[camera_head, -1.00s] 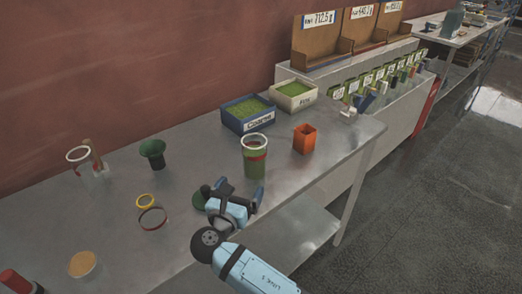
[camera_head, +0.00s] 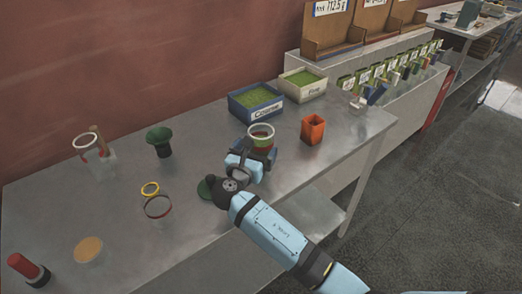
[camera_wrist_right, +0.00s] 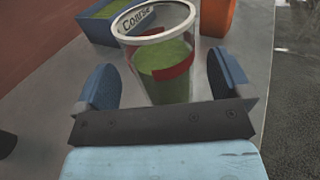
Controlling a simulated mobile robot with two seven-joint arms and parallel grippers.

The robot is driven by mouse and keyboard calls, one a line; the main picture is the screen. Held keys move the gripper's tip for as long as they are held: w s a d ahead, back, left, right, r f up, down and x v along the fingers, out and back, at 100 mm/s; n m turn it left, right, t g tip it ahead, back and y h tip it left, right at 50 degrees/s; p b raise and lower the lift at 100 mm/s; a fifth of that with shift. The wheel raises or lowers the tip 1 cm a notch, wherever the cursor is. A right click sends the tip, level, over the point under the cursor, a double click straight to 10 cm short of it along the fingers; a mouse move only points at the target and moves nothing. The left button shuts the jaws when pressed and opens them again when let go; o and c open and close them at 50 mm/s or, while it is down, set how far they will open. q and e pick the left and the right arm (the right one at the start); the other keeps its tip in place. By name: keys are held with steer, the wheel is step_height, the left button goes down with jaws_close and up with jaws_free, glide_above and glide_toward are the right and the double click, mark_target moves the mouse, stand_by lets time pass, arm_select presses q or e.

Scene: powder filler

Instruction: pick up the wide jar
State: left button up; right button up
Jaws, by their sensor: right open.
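The wide jar (camera_head: 262,131) is clear with a white rim, a red band and green contents. It stands upright on the table. My right gripper (camera_head: 257,156) is open at the jar's near side and hides its lower part. In the right wrist view the jar (camera_wrist_right: 165,82) stands between the two spread blue fingers of the right gripper (camera_wrist_right: 163,80). A gap shows on each side, wider on the right. My left gripper is not in view.
An orange square cup (camera_head: 312,129) stands right of the jar. A blue bin labelled Coarse (camera_head: 256,112) and a white bin (camera_head: 302,92) are behind.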

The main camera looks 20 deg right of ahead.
mark_target(265, 134)
steer(key=x, duration=0.4)
steer(key=shift+w, duration=0.1)
steer(key=shift+r, duration=0.1)
steer(key=c, duration=1.1)
